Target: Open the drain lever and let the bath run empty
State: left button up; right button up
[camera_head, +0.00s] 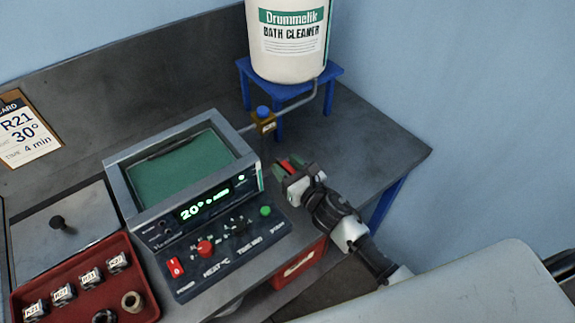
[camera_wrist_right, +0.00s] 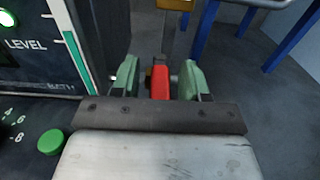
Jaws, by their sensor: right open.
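The bath (camera_head: 113,177) is a grey rectangular tank with dark green liquid in it, left of centre in the head view. The drain lever (camera_wrist_right: 160,84) has a red handle and sits at the bath's right side. My right gripper (camera_head: 291,171) is at the lever. In the wrist view the right gripper (camera_wrist_right: 158,78) is open, with its green finger pads on either side of the red handle. Small gaps show, so it does not look gripped. The lever's base is partly hidden. My left gripper is not in view.
A control panel (camera_head: 218,262) with red and green knobs is in front of the bath. A white cleaner drum (camera_head: 288,60) stands on a blue stand behind, with a pipe and blue-topped valve (camera_head: 263,118). A red tray (camera_head: 141,287) is at left. The bench's right side is clear.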

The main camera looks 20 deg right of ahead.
grip_shut()
